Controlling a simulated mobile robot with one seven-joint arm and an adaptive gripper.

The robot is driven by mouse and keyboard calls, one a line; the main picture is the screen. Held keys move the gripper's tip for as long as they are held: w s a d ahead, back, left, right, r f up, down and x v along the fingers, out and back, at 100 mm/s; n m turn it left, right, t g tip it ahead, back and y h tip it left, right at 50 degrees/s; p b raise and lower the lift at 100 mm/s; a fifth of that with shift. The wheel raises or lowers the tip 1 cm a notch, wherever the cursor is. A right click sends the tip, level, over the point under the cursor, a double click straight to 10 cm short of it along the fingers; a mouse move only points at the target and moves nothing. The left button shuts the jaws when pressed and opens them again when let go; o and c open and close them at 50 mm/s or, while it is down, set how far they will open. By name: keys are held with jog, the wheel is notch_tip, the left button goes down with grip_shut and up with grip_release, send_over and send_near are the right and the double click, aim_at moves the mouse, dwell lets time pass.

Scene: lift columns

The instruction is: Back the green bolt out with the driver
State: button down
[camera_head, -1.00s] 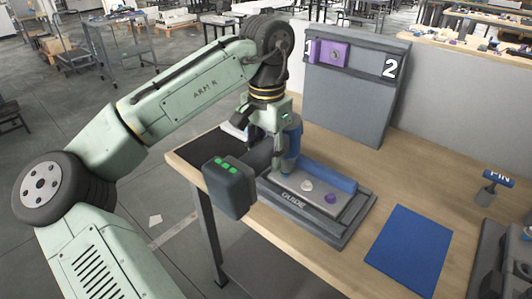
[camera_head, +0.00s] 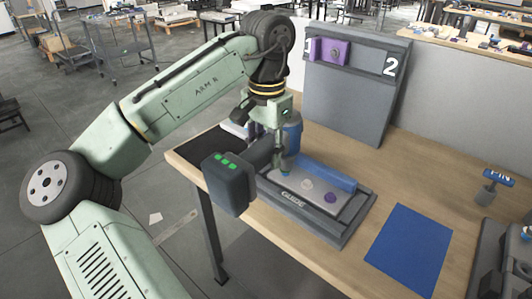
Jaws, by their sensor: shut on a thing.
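My gripper (camera_head: 265,128) is shut on the driver, a dark tool with a blue motor body (camera_head: 293,132) and a dark block with green lights (camera_head: 229,184). The driver hangs upright over the left end of the grey plate marked GUIDE (camera_head: 330,214). Its nose points down at the plate. A small greenish spot (camera_head: 285,174) shows at the nose, likely the green bolt; whether they touch I cannot tell. A white bolt (camera_head: 307,184) and a purple bolt (camera_head: 330,197) sit to the right on the plate. My fingertips are partly hidden by the driver.
A blue bar (camera_head: 325,175) runs along the back of the guide plate. A grey upright board (camera_head: 355,95) marked 1 and 2 carries a purple block (camera_head: 332,52). A blue mat (camera_head: 409,249) lies at right, with a PIN-labelled stand (camera_head: 489,190) beyond it.

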aim_at(266, 140)
jog(key=shift+r, duration=2.3)
